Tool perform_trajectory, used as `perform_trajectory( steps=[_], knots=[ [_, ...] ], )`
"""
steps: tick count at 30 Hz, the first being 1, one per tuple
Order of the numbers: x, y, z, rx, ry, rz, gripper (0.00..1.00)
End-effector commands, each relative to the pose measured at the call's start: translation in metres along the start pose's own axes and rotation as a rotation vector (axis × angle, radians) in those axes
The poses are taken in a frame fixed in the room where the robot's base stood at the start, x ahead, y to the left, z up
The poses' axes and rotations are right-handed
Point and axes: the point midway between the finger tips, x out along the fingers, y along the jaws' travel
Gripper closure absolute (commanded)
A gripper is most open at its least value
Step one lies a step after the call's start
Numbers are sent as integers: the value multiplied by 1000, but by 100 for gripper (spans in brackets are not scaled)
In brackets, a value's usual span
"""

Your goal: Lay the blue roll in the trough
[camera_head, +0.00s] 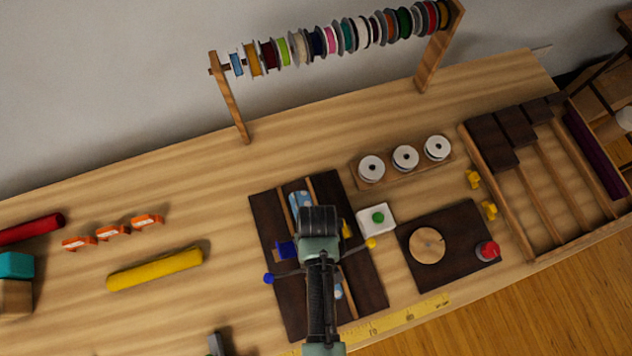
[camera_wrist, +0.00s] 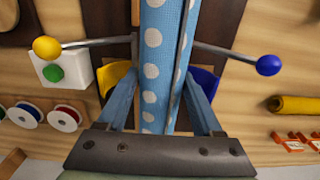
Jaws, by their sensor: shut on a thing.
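The blue roll (camera_wrist: 152,55) has white dots and runs lengthwise between my fingers in the wrist view. In the head view its far end (camera_head: 299,199) shows beyond my gripper and a small piece shows on the near side. My gripper (camera_head: 320,222) is shut on the roll, one finger on each side; it also shows in the wrist view (camera_wrist: 160,95). The trough is a dark board (camera_head: 270,213) with two light wooden rails. The roll lines up with the rails and appears between them; whether it touches the bottom is hidden.
A blue-ball lever (camera_head: 268,279) and a yellow-ball lever (camera_head: 370,243) flank the trough. A white box with a green button (camera_head: 377,218) stands close right. A dark board (camera_head: 449,248) is further right. A yellow roll (camera_head: 155,270) lies left, with bare table between.

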Motion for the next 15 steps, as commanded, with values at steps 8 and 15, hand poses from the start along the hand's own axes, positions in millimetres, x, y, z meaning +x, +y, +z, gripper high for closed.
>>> perform_trajectory(
  steps=[8,15],
  knots=[
    [28,0,0,-1,0,0,100],
    [48,0,0,-1,0,0,100]
  ],
)
